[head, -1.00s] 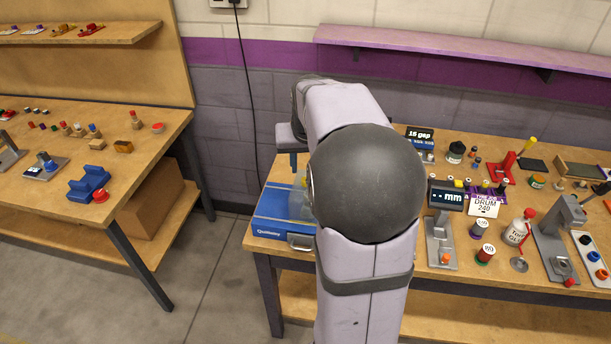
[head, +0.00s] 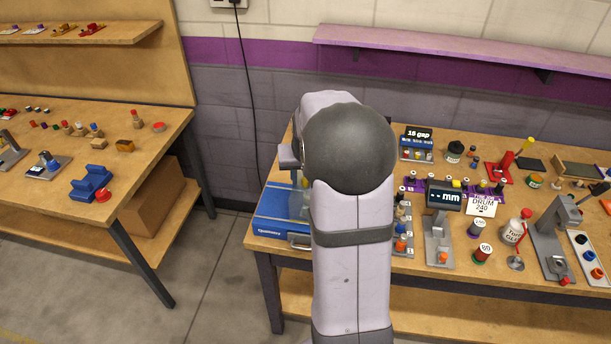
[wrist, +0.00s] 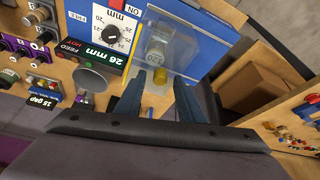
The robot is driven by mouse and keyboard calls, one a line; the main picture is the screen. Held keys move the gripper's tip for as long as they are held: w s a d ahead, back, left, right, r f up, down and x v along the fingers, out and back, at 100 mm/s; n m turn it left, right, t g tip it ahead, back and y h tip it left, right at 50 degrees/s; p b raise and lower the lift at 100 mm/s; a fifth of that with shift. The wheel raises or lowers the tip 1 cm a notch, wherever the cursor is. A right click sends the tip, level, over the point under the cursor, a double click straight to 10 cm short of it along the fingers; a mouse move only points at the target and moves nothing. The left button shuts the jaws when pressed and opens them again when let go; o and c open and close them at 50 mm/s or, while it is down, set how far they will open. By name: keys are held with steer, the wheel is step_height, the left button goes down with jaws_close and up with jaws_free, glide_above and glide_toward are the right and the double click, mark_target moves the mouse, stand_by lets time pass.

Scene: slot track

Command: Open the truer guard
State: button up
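The truer is a blue machine (head: 272,212) at the left end of the right bench, partly hidden by my arm. In the wrist view its blue panel (wrist: 200,45) carries a clear guard (wrist: 185,62) over a pale cylinder marked 220 (wrist: 157,52). In the head view the fingers are mostly hidden behind my arm.
A dial panel (wrist: 113,35) and a "26 mm" display (wrist: 97,48) lie left of the guard in the wrist view. The right bench also holds a "15 gap" display box (head: 417,138), a mm gauge (head: 440,235) and several spools. A floor gap separates the left bench (head: 60,165).

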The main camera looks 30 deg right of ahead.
jaws_close()
steer(key=w+a, duration=0.7)
jaws_free()
steer(key=shift+s, duration=0.1)
steer(key=b+v, duration=0.2)
steer(key=v, duration=0.5)
steer(key=shift+r, duration=0.15)
stand_by(0.4)
